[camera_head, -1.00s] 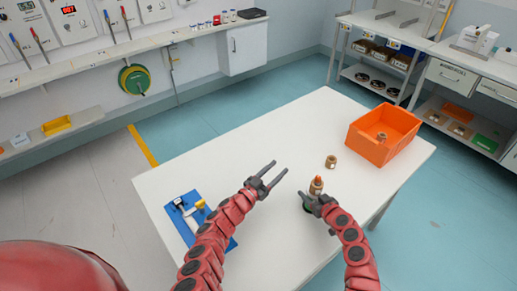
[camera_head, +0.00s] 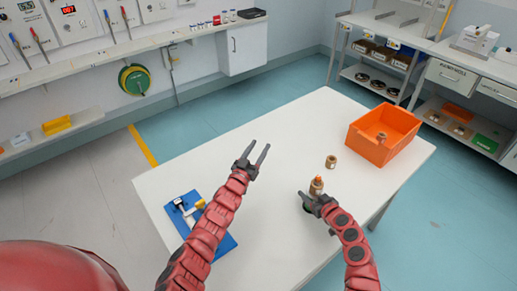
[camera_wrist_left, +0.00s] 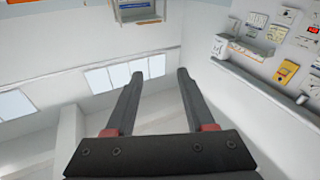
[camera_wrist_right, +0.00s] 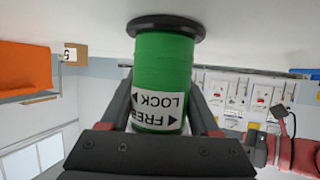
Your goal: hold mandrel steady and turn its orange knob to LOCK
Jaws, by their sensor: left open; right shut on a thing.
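The mandrel (camera_head: 316,188) stands on the white table, with its orange knob (camera_head: 317,179) on top. My right gripper (camera_head: 314,198) is shut on the mandrel low down. In the right wrist view the mandrel's green body (camera_wrist_right: 163,65) sits between the fingers, with a black flange at one end. A white label (camera_wrist_right: 160,105) on it reads FREE and LOCK with arrows, upside down. The knob is out of that view, and I cannot tell which way it points. My left gripper (camera_head: 259,145) is open and empty, up and left of the mandrel, apart from it.
A loose brown ring-like part (camera_head: 331,161) stands behind the mandrel. An orange bin (camera_head: 370,148) with a similar part inside is at the table's right. A blue mat (camera_head: 222,242) with small tools lies at the left. The table's middle is clear.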

